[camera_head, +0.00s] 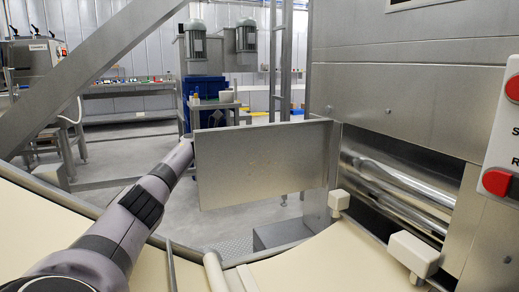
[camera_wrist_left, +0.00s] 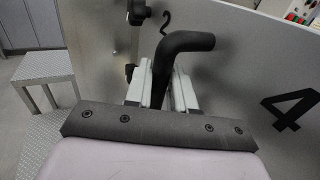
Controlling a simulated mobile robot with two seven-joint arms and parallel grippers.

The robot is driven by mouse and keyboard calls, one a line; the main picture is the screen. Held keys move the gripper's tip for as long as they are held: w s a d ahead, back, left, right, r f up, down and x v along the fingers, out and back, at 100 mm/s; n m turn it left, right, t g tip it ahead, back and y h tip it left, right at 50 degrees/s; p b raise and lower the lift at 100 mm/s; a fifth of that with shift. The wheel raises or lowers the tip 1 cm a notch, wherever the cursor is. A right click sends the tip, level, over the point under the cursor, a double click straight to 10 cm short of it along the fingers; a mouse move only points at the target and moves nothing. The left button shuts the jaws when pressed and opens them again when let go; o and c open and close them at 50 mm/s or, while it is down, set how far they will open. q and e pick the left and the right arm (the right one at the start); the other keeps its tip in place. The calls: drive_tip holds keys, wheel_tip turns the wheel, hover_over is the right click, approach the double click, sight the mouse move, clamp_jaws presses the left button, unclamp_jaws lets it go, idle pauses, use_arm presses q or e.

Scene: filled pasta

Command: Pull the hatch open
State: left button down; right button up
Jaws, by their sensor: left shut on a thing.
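The hatch (camera_head: 262,165) is a flat grey metal panel. In the head view it stands swung out from the machine, its right edge at the machine frame, with the opening beside it uncovered. In the left wrist view the hatch face (camera_wrist_left: 235,75) bears a black number 4 and a bent black handle (camera_wrist_left: 188,42). My left gripper (camera_wrist_left: 160,92) is shut on this handle, one finger on each side. In the head view my left arm reaches the panel's left edge, and the fingers are hidden behind it. My right gripper is in neither view.
Shiny rollers (camera_head: 400,195) show in the opening at right. Two white blocks (camera_head: 413,253) stand near it. A cream conveyor belt (camera_head: 340,262) lies in front. A red button (camera_head: 496,181) is at far right. A metal step stool (camera_wrist_left: 45,68) stands left in the wrist view.

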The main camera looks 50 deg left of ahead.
use_arm(q)
drive_tip(key=c, duration=1.1)
unclamp_jaws()
drive_tip(key=shift+v, duration=3.6)
